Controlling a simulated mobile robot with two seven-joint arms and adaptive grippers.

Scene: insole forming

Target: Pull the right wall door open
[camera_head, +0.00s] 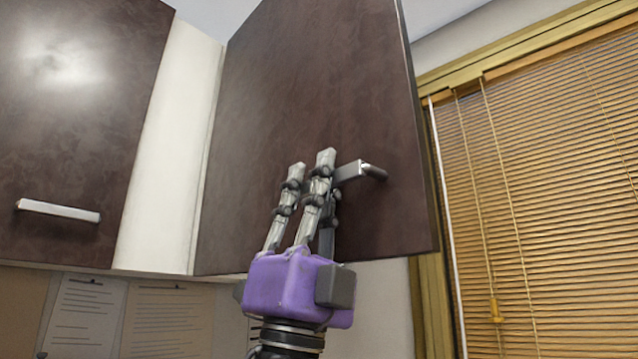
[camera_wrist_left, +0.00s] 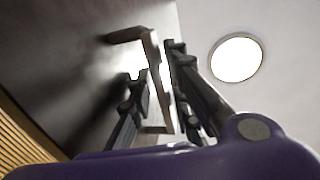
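The right wall door (camera_head: 300,95) is a dark brown panel. It stands swung outward from its left edge, partly open, with its free edge at the right. Its metal bar handle (camera_head: 362,172) sits near the lower right corner. My left gripper (camera_head: 312,168), with a purple palm below, reaches up to the handle. In the left wrist view the handle (camera_wrist_left: 158,75) lies between the fingers of my left gripper (camera_wrist_left: 157,62), which look closed around it. The fingers hide part of the handle in the head view. My right gripper is in neither view.
Another dark cabinet door (camera_head: 75,120) with its own handle (camera_head: 58,210) is at the left and looks closed. A white cabinet panel (camera_head: 165,150) shows between the doors. A window with wooden blinds (camera_head: 550,180) is at the right. Papers (camera_head: 165,320) hang below the cabinets.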

